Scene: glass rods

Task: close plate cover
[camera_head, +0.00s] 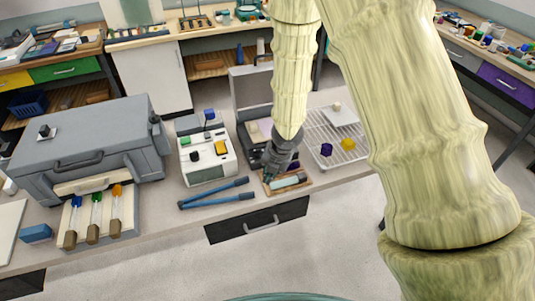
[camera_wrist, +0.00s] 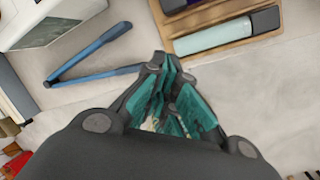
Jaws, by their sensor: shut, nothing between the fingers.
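A dark grey device (camera_head: 242,118) stands on the bench behind my gripper. Its upright panel (camera_head: 250,82) looks like a raised lid, possibly the plate cover; I cannot tell for certain. My gripper (camera_head: 272,172) is shut and empty, pointing down over the bench in front of this device. It hides part of the device and the edge of a wooden tray (camera_head: 298,188). In the wrist view, my gripper's fingertips (camera_wrist: 168,66) are together beside the wooden tray (camera_wrist: 218,42), which holds a pale cylinder with a dark cap (camera_wrist: 228,32).
Blue tongs (camera_head: 215,195) lie to the left at the front, below a white instrument (camera_head: 208,160). A large grey box (camera_head: 90,145) stands farther left, with a rack of tubes before it. A wire rack (camera_head: 335,140) with small coloured blocks is at right.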

